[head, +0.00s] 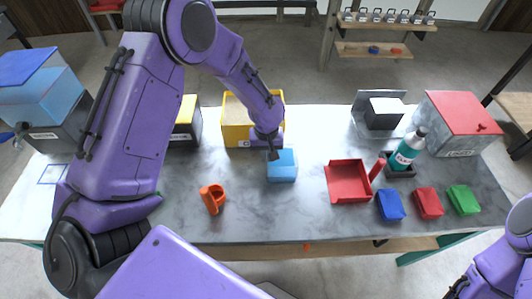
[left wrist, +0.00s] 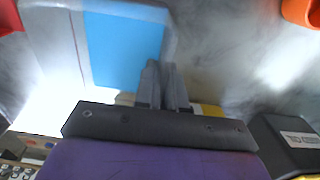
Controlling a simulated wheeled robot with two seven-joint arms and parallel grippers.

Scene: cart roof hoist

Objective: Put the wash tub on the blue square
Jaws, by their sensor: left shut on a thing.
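The wash tub, a small light blue box (head: 282,171), is in the middle of the table in the head view. It fills the upper left of the left wrist view (left wrist: 125,45), blue inside with pale walls. My left gripper (head: 272,153) reaches down to its far edge and is shut on its wall; the fingers also show in the left wrist view (left wrist: 163,85). I cannot tell whether the tub touches the table. The blue square (head: 53,174) is a thin outline on the table's left part, bare inside. My right gripper (head: 459,288) is partly in view at the lower right, its fingers unclear.
An orange mug (head: 212,199) stands left of the tub, a red dustpan-like tray (head: 347,186) right. Behind are yellow bins (head: 236,128). A clear blue-lidded container (head: 45,100) stands behind the square. Several coloured blocks, a bottle (head: 407,151) and a red-topped box (head: 457,125) occupy the right.

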